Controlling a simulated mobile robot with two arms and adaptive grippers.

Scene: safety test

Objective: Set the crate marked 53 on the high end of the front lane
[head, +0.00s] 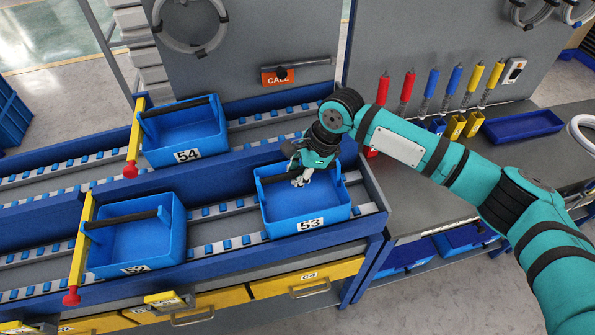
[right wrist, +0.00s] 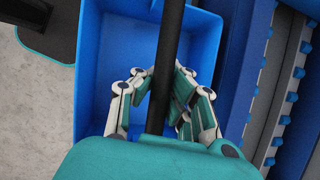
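The blue crate marked 53 (head: 311,224) is at the right end of the front lane (head: 226,246), in the head view. I cannot tell whether it rests on the rollers or hangs slightly above them. My right gripper (head: 300,178) reaches down over its back part. In the right wrist view the crate (right wrist: 115,60) lies below, and its dark handle bar (right wrist: 166,60) passes between the fingers of my right gripper (right wrist: 162,85). The fingers bend inward, close against the bar on both sides. My left gripper is in neither view.
Crate 52 (head: 135,247) stands farther left on the front lane, with free rollers between it and crate 53. Crate 54 (head: 187,137) stands on the back lane. Yellow bars with red knobs (head: 72,298) cross the lanes. A bench with a blue tray (head: 521,127) is at right.

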